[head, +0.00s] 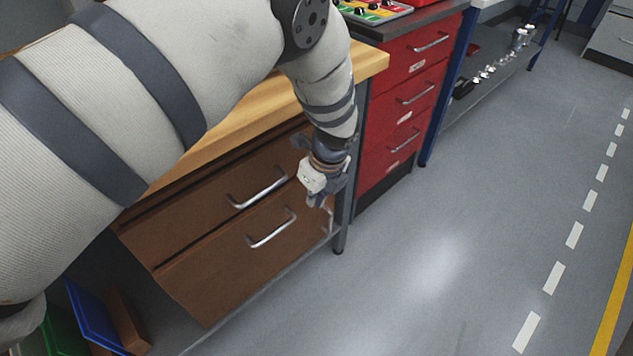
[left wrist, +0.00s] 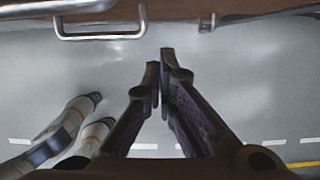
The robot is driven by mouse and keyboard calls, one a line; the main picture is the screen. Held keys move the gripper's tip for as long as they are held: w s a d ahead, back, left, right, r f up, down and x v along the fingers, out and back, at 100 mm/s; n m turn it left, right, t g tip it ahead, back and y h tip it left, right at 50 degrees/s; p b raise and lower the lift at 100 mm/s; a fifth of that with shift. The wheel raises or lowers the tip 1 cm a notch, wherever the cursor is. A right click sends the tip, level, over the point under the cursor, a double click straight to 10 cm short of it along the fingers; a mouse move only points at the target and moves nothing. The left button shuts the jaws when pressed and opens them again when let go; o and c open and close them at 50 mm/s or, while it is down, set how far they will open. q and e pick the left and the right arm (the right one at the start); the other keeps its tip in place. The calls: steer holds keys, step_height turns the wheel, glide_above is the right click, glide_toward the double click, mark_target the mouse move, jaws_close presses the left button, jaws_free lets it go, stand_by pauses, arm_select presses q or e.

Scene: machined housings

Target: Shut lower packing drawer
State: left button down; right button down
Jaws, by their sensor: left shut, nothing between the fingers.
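The lower packing drawer (head: 215,279) is a brown front with a silver bar handle (head: 271,228), under the wooden bench top. I see no clear gap above it, but cannot tell whether it sits fully flush. The upper drawer (head: 190,218) is brown with a similar handle. My left gripper (head: 320,201) is in front of the drawers' right end, right of both handles, pointing down. Its fingers (left wrist: 160,62) are together and empty in the left wrist view. A bar handle (left wrist: 100,27) shows there at upper left, apart from the fingers. My right gripper is not in view.
A red drawer cabinet (head: 408,82) stands right of the bench, beyond a grey bench leg (head: 341,222). Blue and green bins (head: 92,318) stand at lower left. The grey floor (head: 430,270) in front is clear.

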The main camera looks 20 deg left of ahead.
mark_target(291, 191)
arm_select(q)
steer(key=a, duration=0.1)
steer(key=w+a+f, duration=0.1)
steer(key=a+f, duration=0.1)
steer(key=a, duration=0.1)
steer(key=shift+w+a, duration=0.1)
steer(key=shift+w, duration=0.3)
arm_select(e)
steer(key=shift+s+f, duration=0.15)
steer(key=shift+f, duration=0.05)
arm_select(q)
steer(key=shift+w+a+f+b, duration=0.1)
steer(key=shift+w+a+b, duration=0.1)
steer(key=shift+a, duration=0.35)
steer(key=shift+w+a+b, duration=0.15)
steer(key=shift+w+a, duration=0.05)
steer(key=shift+a, duration=0.35)
steer(key=shift+r, duration=0.2)
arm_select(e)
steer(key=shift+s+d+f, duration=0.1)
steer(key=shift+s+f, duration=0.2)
